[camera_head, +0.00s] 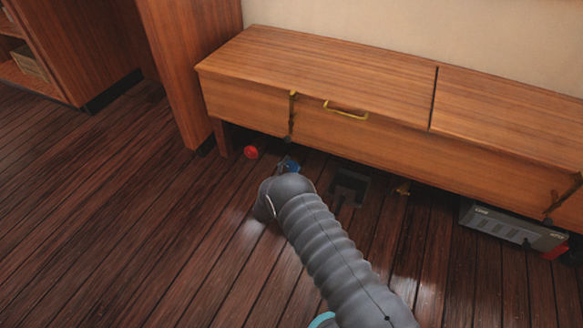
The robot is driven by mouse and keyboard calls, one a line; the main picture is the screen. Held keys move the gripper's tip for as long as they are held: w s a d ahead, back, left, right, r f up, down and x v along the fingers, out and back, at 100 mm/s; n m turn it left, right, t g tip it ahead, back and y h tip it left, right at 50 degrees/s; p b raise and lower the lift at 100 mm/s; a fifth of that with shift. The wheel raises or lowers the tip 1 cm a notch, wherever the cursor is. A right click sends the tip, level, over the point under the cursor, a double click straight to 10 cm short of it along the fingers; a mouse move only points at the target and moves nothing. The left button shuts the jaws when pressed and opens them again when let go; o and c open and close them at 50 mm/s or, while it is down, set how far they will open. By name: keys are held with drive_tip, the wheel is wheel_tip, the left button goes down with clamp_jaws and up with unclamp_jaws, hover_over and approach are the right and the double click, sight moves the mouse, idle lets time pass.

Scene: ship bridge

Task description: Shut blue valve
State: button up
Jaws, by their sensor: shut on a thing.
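The blue valve (291,163) shows as a small patch of blue just beyond the end of my arm, low under the front of the wooden bench. My gripper (282,169) is at the valve and shut on it. Most of the gripper and part of the valve are hidden behind the grey end of my arm. How far the valve is turned cannot be told.
A red round valve (250,152) is left of the blue one, and a small yellow part (403,189) is to the right. The wooden bench (320,75) overhangs them. A grey box (512,229) lies under its right part. The floor (130,220) at left is clear.

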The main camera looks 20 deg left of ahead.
drive_tip(key=m, duration=0.5)
drive_tip(key=shift+m, duration=0.3)
drive_tip(key=m, duration=0.4)
drive_tip(key=shift+d+m, duration=0.1)
drive_tip(key=shift+m, duration=0.3)
drive_tip(key=o, duration=1.2)
drive_tip(key=shift+w+d, duration=0.1)
drive_tip(key=shift+c, duration=0.2)
drive_tip(key=shift+a, duration=0.2)
